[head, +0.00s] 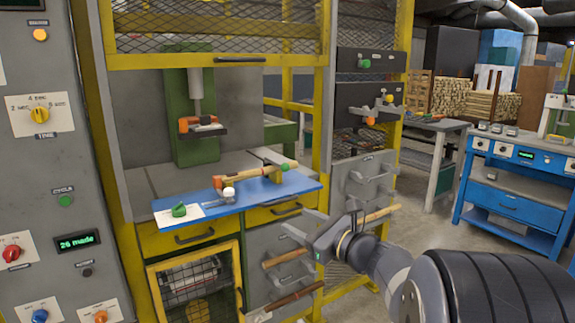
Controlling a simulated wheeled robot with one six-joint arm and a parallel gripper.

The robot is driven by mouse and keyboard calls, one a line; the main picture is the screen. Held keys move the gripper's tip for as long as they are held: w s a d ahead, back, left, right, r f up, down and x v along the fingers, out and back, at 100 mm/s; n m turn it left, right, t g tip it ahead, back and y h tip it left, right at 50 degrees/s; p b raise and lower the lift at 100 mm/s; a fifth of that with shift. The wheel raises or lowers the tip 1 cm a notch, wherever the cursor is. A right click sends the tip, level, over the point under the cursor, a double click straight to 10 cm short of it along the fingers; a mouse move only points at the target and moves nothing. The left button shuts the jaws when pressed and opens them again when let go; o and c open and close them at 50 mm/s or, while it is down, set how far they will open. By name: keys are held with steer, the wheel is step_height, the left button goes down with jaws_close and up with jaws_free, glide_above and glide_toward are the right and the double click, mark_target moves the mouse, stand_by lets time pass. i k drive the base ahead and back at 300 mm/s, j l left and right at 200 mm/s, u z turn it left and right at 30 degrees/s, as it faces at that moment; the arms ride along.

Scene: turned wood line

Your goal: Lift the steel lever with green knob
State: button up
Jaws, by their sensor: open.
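Several green knobs show in the head view, and I cannot tell for certain which belongs to the steel lever. One green knob (364,64) sits on the upper dark panel right of the yellow frame; any lever shaft behind it is hard to make out. A green handle (180,211) sits on a white plate at the left end of the blue shelf. My gripper (294,218) is open and empty, in front of the grey lower doors. In the picture it is below and left of the upper panel's green knob and right of the green handle.
The blue shelf (250,205) juts out from the caged machine. A lower dark panel carries an orange knob (370,121) and a yellow knob (388,99). Wooden-handled bars (285,258) stick out near my gripper. A blue workbench (510,197) stands right, with open floor before it.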

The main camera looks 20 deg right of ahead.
mark_target(285, 167)
steer(key=i+l, duration=0.25)
steer(key=i, duration=0.2)
steer(key=i+l, duration=0.2)
steer(key=i, duration=0.25)
steer(key=l+z, duration=0.05)
